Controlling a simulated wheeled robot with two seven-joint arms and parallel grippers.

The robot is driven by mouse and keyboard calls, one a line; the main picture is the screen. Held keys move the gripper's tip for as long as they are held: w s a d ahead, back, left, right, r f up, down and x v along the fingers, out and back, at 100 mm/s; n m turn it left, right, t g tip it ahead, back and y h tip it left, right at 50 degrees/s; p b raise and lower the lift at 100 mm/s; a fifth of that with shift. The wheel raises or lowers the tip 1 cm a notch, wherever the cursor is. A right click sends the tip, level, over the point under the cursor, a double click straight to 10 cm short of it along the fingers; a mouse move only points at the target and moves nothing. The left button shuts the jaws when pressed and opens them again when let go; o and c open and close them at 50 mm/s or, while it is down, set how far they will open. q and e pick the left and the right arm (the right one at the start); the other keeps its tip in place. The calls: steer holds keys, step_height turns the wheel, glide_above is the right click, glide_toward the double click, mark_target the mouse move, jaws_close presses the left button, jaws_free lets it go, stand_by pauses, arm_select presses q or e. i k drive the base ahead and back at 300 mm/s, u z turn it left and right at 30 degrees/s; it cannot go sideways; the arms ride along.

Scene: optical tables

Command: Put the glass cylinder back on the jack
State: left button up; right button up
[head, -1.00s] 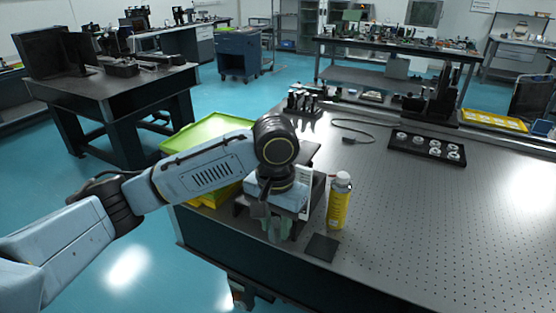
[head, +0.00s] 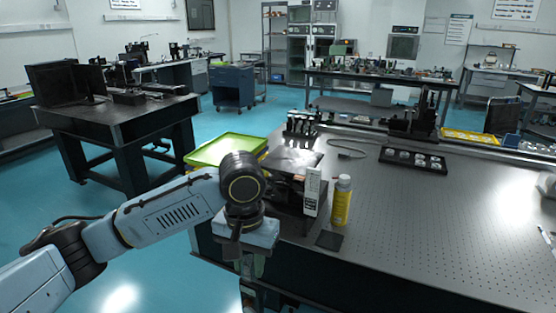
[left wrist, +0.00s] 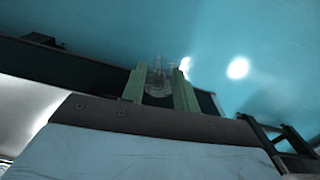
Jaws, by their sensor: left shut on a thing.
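My left gripper (head: 252,266) points down just off the near left edge of the optical table, with the floor and the table's side behind it. In the left wrist view its two green fingers (left wrist: 160,88) are shut on the clear glass cylinder (left wrist: 158,80), with blue floor beyond. In the head view the cylinder is too small and hidden to make out. I cannot pick out the jack for certain; the wrist and arm hide part of the table corner. My right gripper is not in view.
A dark box with a white front panel (head: 312,191) stands at the table's left corner, close to my wrist. Beside it are a yellow bottle (head: 341,201) and a dark square pad (head: 329,240). A green tray (head: 228,149) lies behind. The perforated tabletop (head: 440,220) is mostly clear.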

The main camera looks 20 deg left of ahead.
mark_target(288, 162)
steer(key=u, duration=0.75)
steer(key=i, duration=1.4)
steer(key=z, duration=0.3)
